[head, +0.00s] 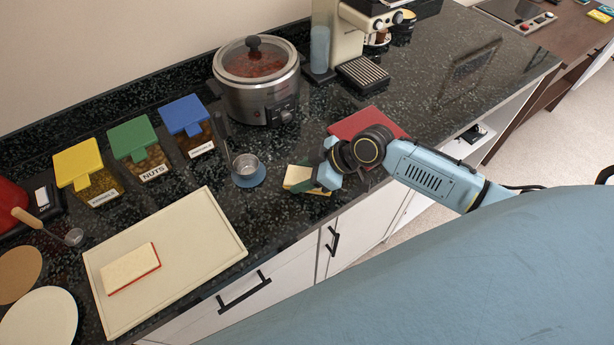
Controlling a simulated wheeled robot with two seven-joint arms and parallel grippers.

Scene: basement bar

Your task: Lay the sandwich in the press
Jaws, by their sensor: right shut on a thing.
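My right gripper (316,178) reaches in from the right over the counter's front edge. It is shut on a small block with cream faces and green and yellow parts, which looks like a sandwich (298,175). The block is at or just above the counter; I cannot tell if it touches. Another cream slab with a red edge, also sandwich-like (130,268), lies flat on the pale cutting board (205,235). A red, rounded appliance with a dark base, possibly the press (10,205), is cut off at the left edge; its inside is hidden. My left gripper is not in view.
Tubs with yellow (78,160), green (133,138) and blue (184,115) lids line the back. A steel cooker (257,95), a ladle in a cup (246,165) and a coffee machine (350,35) stand nearby. A flat red thing (355,122) lies behind my wrist.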

